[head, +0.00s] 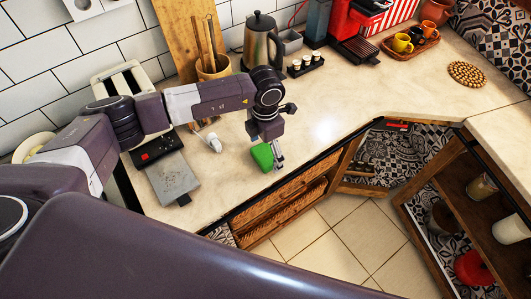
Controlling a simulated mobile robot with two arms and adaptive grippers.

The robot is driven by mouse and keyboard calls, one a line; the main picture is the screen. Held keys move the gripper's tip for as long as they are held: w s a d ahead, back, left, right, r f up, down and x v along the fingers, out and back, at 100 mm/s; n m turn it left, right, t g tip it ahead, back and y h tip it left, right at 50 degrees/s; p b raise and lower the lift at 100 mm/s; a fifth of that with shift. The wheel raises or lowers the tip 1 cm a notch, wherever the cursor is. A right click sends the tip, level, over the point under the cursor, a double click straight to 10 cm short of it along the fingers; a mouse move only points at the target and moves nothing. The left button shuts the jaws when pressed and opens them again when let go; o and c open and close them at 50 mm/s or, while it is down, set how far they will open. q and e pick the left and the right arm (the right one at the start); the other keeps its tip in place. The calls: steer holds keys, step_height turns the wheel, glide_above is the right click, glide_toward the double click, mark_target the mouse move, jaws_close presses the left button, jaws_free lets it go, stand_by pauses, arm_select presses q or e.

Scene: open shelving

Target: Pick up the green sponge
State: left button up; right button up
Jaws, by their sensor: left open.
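The green sponge (262,156) lies on the pale countertop near its front edge, in the middle of the head view. My left gripper (277,157) reaches down over the sponge from above, with its fingers at the sponge's right side. The left gripper is open. The wrist covers part of the sponge's upper side, and I cannot tell whether the fingers touch it. My right gripper is not in the head view.
A grey board (172,178) and a white toaster (122,80) stand to the left. A steel kettle (262,43) and a utensil pot (213,68) stand behind the arm. Open shelving (470,185) is lower right.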

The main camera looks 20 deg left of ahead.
mark_target(266, 154)
arm_select(q)
steer(key=c, duration=1.1)
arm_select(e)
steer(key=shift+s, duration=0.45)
arm_select(q)
steer(key=shift+o, duration=0.2)
steer(key=shift+r, duration=0.2)
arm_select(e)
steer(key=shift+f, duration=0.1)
arm_select(q)
steer(key=shift+r, duration=0.2)
step_height(266, 154, up, 19)
steer(key=b, duration=0.6)
steer(key=shift+r, duration=0.2)
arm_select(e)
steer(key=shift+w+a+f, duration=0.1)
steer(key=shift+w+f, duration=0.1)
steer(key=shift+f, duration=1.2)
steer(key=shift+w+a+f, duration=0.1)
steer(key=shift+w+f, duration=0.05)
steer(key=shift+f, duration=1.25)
arm_select(q)
steer(key=o, duration=0.3)
steer(key=shift+s+f, duration=0.1)
steer(key=c, duration=0.4)
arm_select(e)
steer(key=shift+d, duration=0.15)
